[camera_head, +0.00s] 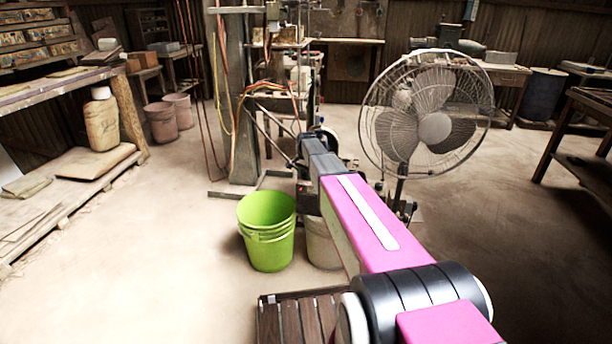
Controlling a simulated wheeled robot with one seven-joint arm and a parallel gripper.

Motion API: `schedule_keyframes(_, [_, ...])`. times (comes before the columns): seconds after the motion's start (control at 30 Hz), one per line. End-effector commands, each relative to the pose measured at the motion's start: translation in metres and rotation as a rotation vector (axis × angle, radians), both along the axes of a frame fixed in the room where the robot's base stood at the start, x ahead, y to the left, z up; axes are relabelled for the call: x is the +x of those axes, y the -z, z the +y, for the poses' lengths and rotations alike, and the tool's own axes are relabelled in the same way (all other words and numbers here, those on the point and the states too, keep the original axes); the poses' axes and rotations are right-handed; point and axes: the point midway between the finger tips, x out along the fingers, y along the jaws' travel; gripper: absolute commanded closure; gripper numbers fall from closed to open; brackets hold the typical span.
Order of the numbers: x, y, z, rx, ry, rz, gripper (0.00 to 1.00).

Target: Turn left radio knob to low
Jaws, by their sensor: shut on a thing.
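My arm reaches forward and away in the head view, its far grey links narrowing toward the machine at the back middle. My gripper (326,137) is small and dark at the far end of the arm, beside the machine's frame. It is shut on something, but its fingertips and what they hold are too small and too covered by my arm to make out. I cannot pick out the radio or its left knob; they may be hidden behind my gripper and arm.
A tall machine frame (243,95) with hanging cables stands behind my gripper. A large fan (432,127) stands close to the right of my arm. A green bucket (268,250) and a wooden slatted pallet (290,320) are at lower left. Open floor lies left.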

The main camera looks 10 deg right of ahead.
Motion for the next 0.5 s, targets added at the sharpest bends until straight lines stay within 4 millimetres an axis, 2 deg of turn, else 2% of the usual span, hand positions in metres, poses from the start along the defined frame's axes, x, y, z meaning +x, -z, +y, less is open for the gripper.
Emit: schedule_keyframes(0.5, [-0.0001, -0.0002, 0.0002, 0.000, -0.491, 0.000, 0.88])
